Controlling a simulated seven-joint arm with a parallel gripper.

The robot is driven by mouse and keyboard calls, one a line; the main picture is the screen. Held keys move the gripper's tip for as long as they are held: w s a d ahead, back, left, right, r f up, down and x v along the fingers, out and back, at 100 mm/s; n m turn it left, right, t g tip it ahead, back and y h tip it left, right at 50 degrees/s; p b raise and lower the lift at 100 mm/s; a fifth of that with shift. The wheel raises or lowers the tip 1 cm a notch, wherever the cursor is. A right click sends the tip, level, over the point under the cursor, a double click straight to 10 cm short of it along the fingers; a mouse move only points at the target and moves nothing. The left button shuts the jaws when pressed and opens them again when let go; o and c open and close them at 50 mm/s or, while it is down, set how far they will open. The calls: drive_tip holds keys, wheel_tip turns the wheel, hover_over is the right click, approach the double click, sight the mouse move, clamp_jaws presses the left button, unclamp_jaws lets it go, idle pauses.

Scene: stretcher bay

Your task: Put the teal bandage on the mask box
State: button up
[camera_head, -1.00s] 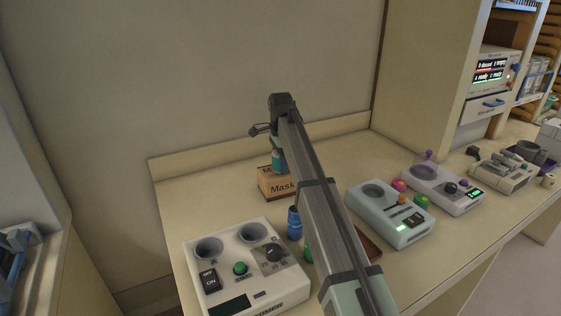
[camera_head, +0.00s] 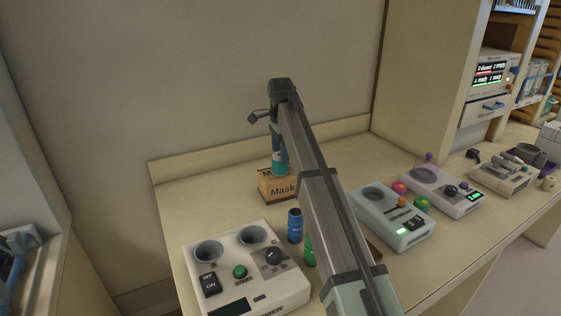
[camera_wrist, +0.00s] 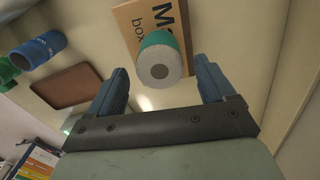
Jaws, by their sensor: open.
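The teal bandage (camera_head: 280,170) stands upright on top of the cardboard mask box (camera_head: 274,189), near the back wall. In the wrist view the bandage (camera_wrist: 160,60) shows its pale round end, with the mask box (camera_wrist: 128,22) behind it. My gripper (camera_head: 278,152) is above the bandage in the head view, its fingers pointing down. In the wrist view my gripper (camera_wrist: 160,72) is open, with one blue finger on either side of the bandage's near end and visible gaps to both. My arm hides part of the box's right side in the head view.
A blue roll (camera_head: 295,226) and a green roll (camera_head: 309,251) stand in front of the box. A brown tray (camera_wrist: 66,88) lies nearby. A white two-well device (camera_head: 230,275) stands front left; a pale device (camera_head: 390,215) stands right. The counter left of the box is clear.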

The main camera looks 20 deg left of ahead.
wheel_tip(320, 180, up, 7)
drive_tip(key=shift+f, duration=0.1)
drive_tip(key=shift+w+d, duration=0.1)
idle(0.4)
